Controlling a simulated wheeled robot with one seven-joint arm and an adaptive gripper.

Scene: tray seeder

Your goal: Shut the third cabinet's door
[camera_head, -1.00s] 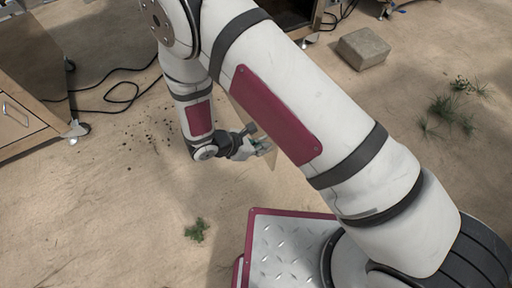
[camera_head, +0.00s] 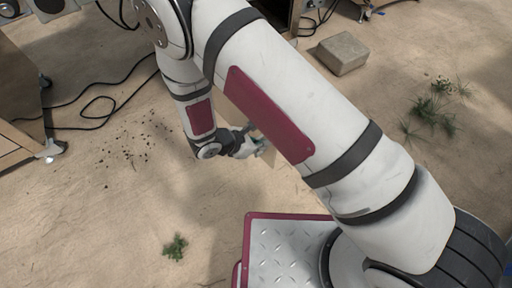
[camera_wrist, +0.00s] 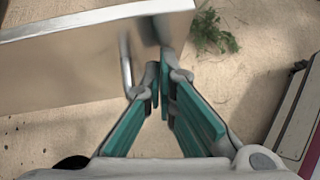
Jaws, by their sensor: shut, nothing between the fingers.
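A pale wooden door panel (camera_wrist: 70,65) with a light edge and a metal bar handle (camera_wrist: 126,65) fills the upper left of the wrist view. My gripper (camera_wrist: 163,72) is shut and empty, its green fingertips close beside the panel's right end and the handle; I cannot tell whether they touch it. In the head view my gripper (camera_head: 262,146) shows below my arm, and the door is almost wholly hidden behind the arm. An open cabinet (camera_head: 276,12) with a dark inside stands at the top, partly covered by my arm.
Another cabinet (camera_head: 20,120) on castors stands at the left edge. Black cables (camera_head: 95,112) lie on the sand near it. The sand at lower left is open, with one small plant (camera_head: 175,246).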

